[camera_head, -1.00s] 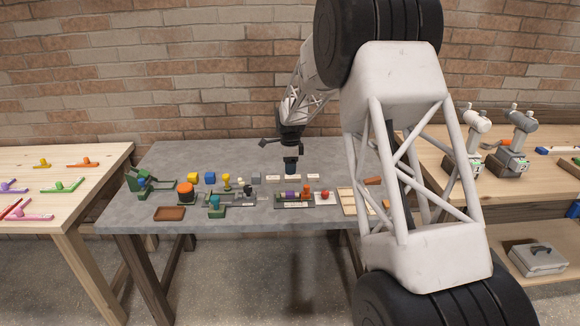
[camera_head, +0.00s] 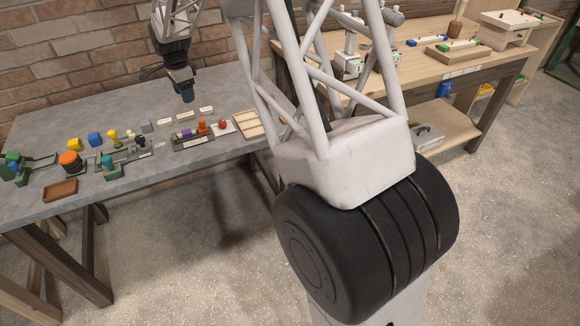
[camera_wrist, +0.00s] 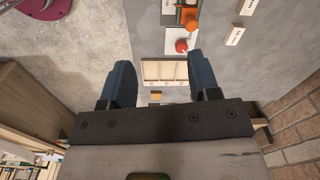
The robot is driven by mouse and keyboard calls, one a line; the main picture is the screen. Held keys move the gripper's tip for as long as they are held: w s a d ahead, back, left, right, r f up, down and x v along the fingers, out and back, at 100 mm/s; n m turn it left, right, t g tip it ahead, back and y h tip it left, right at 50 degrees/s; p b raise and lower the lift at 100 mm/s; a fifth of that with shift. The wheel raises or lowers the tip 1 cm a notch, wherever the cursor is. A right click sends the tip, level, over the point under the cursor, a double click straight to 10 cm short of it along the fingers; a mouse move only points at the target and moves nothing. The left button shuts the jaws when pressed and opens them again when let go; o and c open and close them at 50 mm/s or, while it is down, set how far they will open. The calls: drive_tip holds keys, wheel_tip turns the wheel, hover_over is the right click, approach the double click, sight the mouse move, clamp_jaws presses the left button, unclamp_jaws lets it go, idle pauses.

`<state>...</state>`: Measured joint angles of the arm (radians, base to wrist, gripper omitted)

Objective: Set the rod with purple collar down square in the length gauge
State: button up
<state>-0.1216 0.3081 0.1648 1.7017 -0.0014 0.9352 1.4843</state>
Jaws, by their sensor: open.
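A piece with a purple band (camera_head: 185,134), which looks like the rod with purple collar, is on a dark fixture (camera_head: 194,143) on the grey table. It is small here, and I cannot tell whether it lies or is tilted. A grey and black device (camera_head: 128,149) left of it may be the length gauge; its details are too small to tell. My gripper (camera_head: 186,94) is above the table, behind the dark fixture, and holds nothing. In the wrist view my gripper (camera_wrist: 160,76) has its blue fingers wide apart. The purple band does not show there.
A red knob (camera_head: 222,124) and a divided tray (camera_head: 248,125) are right of the fixture; both show in the wrist view. An orange-topped cylinder (camera_head: 70,161), a brown tray (camera_head: 61,190) and coloured blocks stand left. The table's back is clear.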

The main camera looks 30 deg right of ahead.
drive_tip(key=s+d+r+n, duration=0.2)
drive_tip(key=s+r, duration=0.3)
drive_tip(key=s, duration=0.3)
drive_tip(key=s+d+r+n, duration=0.3)
drive_tip(key=s+r, duration=0.2)
drive_tip(key=s, duration=0.3)
drive_tip(key=s+d+n, duration=0.2)
drive_tip(key=s+n, duration=0.1)
drive_tip(key=s, duration=1)
drive_tip(key=s+d+n+t, duration=0.1)
drive_tip(key=s+n, duration=0.3)
drive_tip(key=s, duration=0.8)
drive_tip(key=s+d+n+t, duration=0.1)
drive_tip(key=s+d+n, duration=0.1)
drive_tip(key=s, duration=1.1)
drive_tip(key=shift+s+d+r+n, duration=0.3)
drive_tip(key=shift+d+n, duration=0.05)
drive_tip(key=shift+n, duration=0.35)
drive_tip(key=shift+o, duration=0.2)
drive_tip(key=shift+w, duration=0.15)
